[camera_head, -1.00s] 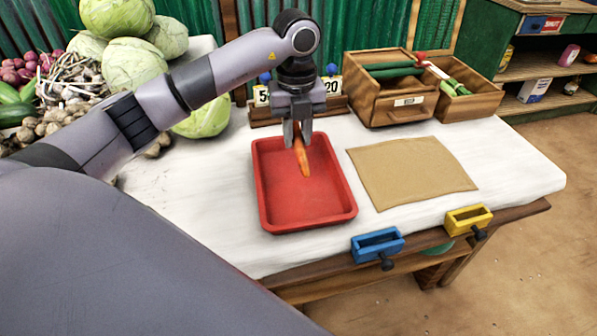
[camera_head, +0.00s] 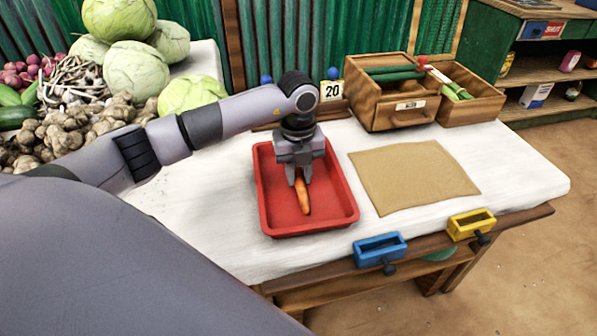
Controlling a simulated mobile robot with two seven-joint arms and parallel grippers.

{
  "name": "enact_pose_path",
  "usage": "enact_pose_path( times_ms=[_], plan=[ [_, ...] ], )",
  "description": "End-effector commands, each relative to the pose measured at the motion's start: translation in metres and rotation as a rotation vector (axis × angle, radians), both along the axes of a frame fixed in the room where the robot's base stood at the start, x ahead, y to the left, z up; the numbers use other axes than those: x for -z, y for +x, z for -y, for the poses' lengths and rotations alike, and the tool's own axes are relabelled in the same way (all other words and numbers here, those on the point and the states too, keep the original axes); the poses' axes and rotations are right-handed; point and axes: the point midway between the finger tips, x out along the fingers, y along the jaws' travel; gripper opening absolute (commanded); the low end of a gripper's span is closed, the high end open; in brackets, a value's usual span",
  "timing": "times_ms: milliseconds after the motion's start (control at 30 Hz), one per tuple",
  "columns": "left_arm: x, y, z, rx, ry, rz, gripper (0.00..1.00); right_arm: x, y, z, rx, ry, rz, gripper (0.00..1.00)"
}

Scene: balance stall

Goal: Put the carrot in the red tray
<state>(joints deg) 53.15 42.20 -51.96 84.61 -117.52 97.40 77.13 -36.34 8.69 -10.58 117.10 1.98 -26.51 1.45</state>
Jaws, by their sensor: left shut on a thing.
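The red tray (camera_head: 277,212) lies on the white-covered table, left of the brown mat. My left gripper (camera_head: 299,180) points down inside the tray's outline and is shut on the carrot (camera_head: 303,197). The carrot is orange, its upper end between the fingers and its lower end pointing toward the front of the tray. I cannot tell whether the carrot touches the tray floor. My right gripper is not in view.
A brown mat (camera_head: 413,176) lies flat right of the tray. Wooden boxes (camera_head: 402,115) with green items stand behind it. Blue (camera_head: 380,250) and yellow (camera_head: 471,223) holders sit on the table's front edge. Cabbages (camera_head: 136,69) and other vegetables are piled at the left.

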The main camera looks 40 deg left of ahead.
Motion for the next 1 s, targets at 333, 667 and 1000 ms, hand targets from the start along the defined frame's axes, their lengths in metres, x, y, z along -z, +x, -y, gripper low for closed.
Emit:
enact_pose_path(
  times_ms=[333,667,1000],
  plan=[
    [0.003,0.000,0.000,-0.001,0.000,0.000,0.52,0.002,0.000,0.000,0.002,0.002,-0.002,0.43],
    [-0.021,0.001,-0.001,-0.001,0.001,0.005,0.52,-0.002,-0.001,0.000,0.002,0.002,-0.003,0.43],
    [-0.093,0.001,-0.001,-0.001,0.000,0.004,0.52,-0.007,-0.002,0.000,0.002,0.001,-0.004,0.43]
  ],
)
